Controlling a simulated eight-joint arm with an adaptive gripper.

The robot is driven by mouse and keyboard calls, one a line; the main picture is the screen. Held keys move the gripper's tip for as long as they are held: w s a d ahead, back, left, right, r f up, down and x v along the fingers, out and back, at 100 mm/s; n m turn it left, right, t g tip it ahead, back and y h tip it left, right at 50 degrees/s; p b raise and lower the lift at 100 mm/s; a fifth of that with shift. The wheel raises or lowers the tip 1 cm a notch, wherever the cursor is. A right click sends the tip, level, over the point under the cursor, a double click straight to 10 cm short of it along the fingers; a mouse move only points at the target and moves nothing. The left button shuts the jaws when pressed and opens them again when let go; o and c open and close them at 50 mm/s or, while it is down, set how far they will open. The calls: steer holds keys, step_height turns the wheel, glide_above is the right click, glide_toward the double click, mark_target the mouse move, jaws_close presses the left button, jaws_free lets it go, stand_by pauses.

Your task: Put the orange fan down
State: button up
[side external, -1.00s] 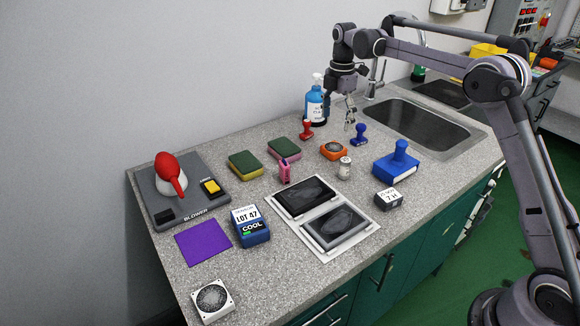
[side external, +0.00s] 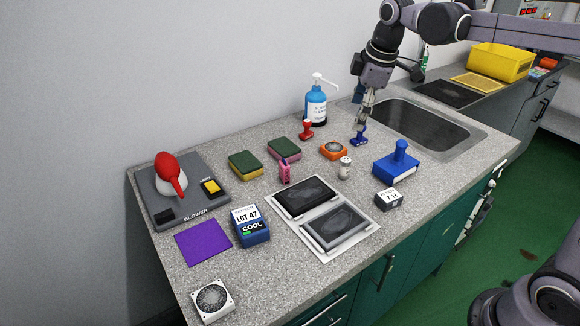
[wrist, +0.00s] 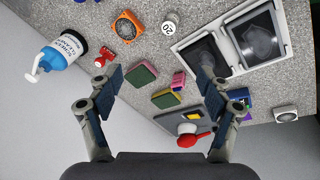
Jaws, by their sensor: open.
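A blue pump bottle (side external: 316,102) and a red stamp (side external: 306,130) stand behind the fan. The sink (side external: 425,130) lies to the right. A white fan (side external: 212,300), purple mat (side external: 203,242) and blower base (side external: 165,208) are at left.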

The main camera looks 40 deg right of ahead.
steer(key=s+a+f+m+t, duration=0.2)
steer(key=s+f+m, duration=0.2)
steer(key=s, duration=0.5)
steer(key=s+a+f+m+t, duration=0.2)
steer(key=s+f+m, duration=0.3)
steer(key=s, duration=0.3)
steer(key=shift+s+a+m, duration=0.15)
steer(key=shift+s+m, duration=0.25)
